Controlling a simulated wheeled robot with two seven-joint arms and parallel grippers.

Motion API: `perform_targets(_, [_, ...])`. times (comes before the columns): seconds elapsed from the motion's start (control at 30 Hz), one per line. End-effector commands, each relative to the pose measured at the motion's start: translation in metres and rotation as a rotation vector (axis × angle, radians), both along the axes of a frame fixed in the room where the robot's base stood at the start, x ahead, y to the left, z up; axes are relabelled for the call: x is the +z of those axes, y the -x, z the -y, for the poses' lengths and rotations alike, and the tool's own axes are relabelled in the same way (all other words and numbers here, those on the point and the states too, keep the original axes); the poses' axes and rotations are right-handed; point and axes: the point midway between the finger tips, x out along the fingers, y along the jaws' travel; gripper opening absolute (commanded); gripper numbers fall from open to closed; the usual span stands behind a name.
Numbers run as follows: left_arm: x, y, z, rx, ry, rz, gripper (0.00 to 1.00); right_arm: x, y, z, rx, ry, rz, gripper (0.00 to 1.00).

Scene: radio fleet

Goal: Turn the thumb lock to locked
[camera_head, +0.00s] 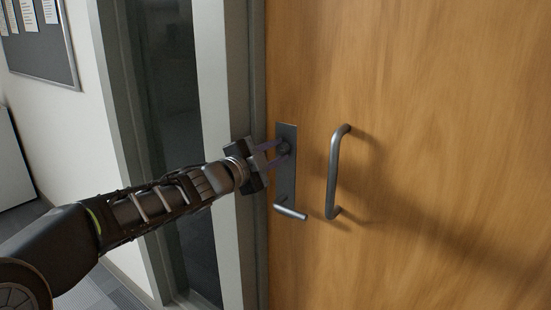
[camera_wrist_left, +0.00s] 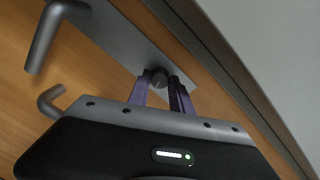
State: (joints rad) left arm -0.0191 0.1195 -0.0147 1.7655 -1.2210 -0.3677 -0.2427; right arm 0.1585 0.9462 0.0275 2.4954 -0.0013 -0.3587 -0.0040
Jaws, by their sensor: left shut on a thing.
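The thumb lock (camera_head: 284,148) is a small dark round knob near the top of a grey metal plate (camera_head: 286,180) on the wooden door. In the left wrist view the thumb lock (camera_wrist_left: 159,78) sits between the two purple fingertips. My left gripper (camera_head: 279,152) reaches in from the left and is shut on the thumb lock; it also shows in the left wrist view (camera_wrist_left: 160,84). The fingers partly hide the knob, and I cannot tell its turned position. My right gripper is not in view.
A lever handle (camera_head: 290,211) sticks out at the bottom of the plate. A vertical pull handle (camera_head: 335,172) stands to the right on the door (camera_head: 440,120). A pale door frame (camera_head: 226,70) and a dark glass panel are at left, with a notice board (camera_head: 42,48) beyond.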

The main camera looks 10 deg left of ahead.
Motion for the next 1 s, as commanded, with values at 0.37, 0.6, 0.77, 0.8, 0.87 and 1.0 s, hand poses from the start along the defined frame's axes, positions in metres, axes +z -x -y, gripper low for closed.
perform_targets(0.37, [-0.001, 0.0, 0.001, 0.0, -0.211, 0.083, 0.0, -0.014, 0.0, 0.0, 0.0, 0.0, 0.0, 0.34])
perform_targets(0.6, [-0.001, 0.0, 0.001, -0.001, -0.253, 0.1, 0.0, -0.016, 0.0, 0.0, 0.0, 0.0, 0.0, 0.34])
perform_targets(0.77, [-0.001, 0.0, 0.001, -0.001, -0.255, 0.1, 0.0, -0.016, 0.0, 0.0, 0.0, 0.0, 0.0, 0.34])
perform_targets(0.8, [-0.001, 0.0, 0.001, -0.001, -0.255, 0.1, 0.0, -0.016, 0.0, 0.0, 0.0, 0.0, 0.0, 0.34])
perform_targets(0.87, [-0.001, 0.0, 0.001, -0.001, -0.255, 0.1, 0.0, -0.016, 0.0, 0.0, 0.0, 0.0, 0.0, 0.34])
perform_targets(1.0, [-0.001, 0.0, 0.001, -0.001, -0.254, 0.1, 0.3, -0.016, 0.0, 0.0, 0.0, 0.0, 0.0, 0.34])
